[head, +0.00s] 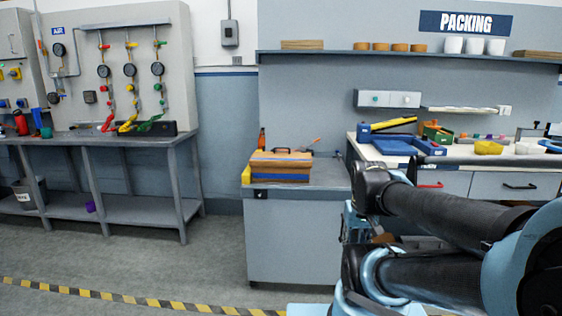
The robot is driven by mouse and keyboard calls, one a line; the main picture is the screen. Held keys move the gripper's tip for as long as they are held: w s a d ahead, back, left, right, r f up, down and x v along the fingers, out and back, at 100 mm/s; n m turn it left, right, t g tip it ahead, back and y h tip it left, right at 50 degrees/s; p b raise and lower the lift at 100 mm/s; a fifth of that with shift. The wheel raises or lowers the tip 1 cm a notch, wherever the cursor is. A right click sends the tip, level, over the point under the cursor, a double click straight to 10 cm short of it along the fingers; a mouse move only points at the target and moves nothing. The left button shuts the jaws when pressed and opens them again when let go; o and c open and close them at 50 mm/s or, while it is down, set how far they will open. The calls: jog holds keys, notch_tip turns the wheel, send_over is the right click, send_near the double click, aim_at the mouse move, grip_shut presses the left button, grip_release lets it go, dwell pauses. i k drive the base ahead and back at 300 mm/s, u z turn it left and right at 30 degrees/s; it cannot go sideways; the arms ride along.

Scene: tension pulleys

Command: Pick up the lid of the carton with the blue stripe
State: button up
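A brown carton (281,177) with a blue stripe along its lower front stands on the grey bench at the centre. A tan lid (281,157) appears to lie on top of it. The carton is small in the view, and I cannot make out how the lid sits on its rim. The dark links of my arm fill the right side of the picture, to the right of the carton and well apart from it. I cannot make out my gripper's fingers in this view.
The grey cabinet bench (295,235) carries the carton, with an orange-brown bottle (262,138) behind it. A packing bench with a blue tray (403,146) stands to the right. A workbench (95,140) stands at the left. The floor (150,265) in front is clear.

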aim_at(289, 159)
jog(key=i, duration=1)
